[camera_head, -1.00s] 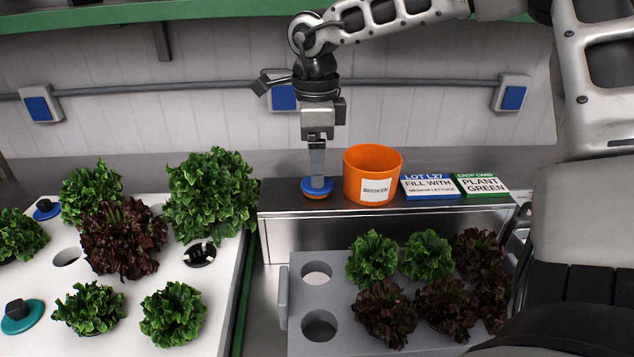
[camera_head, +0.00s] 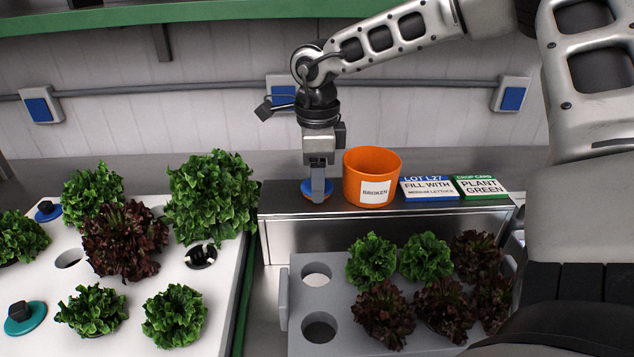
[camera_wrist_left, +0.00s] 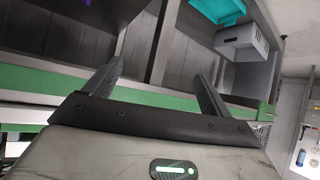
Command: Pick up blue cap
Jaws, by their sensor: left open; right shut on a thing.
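A blue cap (camera_head: 306,190) with some orange at its underside sits on the metal ledge, left of the orange bucket. My right gripper (camera_head: 318,190) points straight down and is shut on this cap. Its finger covers the cap's middle. A second blue cap (camera_head: 47,211) sits far off at the back left of the white lettuce tray (camera_head: 214,300). My left gripper (camera_wrist_left: 158,82) shows only in the left wrist view, open and empty, away from the caps.
The orange bucket (camera_head: 366,160), labelled BROKEN, stands close to the right gripper. A blue sign (camera_head: 428,189) and a green sign (camera_head: 482,187) lie beside it. A grey tray (camera_head: 300,345) with lettuces and two empty holes is in front. A teal cap (camera_head: 32,322) is on the white tray.

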